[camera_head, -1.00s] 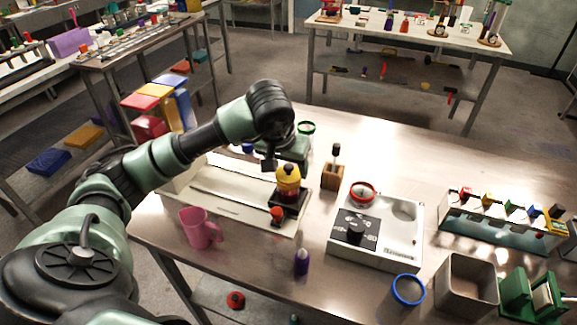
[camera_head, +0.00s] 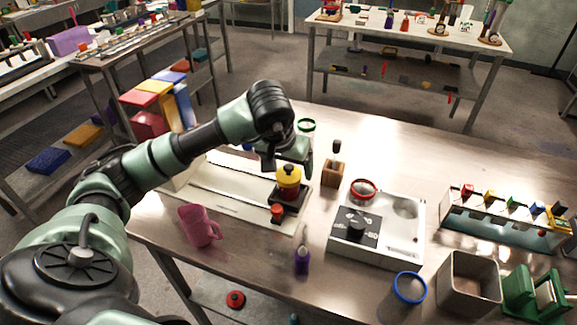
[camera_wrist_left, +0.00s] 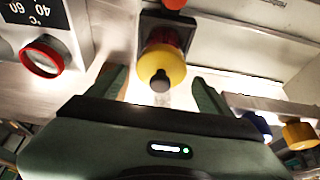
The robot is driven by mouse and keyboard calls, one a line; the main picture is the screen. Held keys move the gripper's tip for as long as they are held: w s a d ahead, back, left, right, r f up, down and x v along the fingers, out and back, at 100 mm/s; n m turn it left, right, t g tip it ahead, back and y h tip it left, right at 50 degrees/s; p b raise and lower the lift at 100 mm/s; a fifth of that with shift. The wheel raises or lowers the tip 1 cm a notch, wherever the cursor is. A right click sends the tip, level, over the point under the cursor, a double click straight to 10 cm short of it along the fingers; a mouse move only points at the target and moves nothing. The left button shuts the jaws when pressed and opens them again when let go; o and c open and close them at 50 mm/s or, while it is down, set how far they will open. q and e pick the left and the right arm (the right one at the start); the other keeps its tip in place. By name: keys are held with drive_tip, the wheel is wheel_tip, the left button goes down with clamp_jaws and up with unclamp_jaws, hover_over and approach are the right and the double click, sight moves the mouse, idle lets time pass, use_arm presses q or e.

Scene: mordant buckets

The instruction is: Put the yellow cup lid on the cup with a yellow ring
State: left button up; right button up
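The yellow lid (camera_head: 289,176), with a dark knob on top, sits on a dark red body on a black square base (camera_head: 297,193). The lid also shows in the left wrist view (camera_wrist_left: 160,64). My left gripper (camera_head: 288,162) is just behind and above it. In the left wrist view its fingers (camera_wrist_left: 162,84) are spread apart, one on each side of the lid's knob, with nothing held. A cup with a yellow ring (camera_wrist_left: 300,134) shows at the right edge of the left wrist view; I cannot make it out in the head view. My right gripper is out of view.
A pink jug (camera_head: 198,226) and a purple-bodied bottle (camera_head: 302,260) stand nearby. A wooden block (camera_head: 334,174) and a white device with a red ring (camera_head: 363,189) are to the right. A blue-ringed cup (camera_head: 409,288) is in front. Clear tabletop lies behind the device.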

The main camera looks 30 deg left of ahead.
use_arm(q)
drive_tip(key=shift+r, duration=0.1)
drive_tip(key=b+v, duration=0.1)
drive_tip(key=v, duration=0.6)
drive_tip(key=shift+s+r, duration=0.25)
drive_tip(key=shift+r, duration=0.05)
idle(0.4)
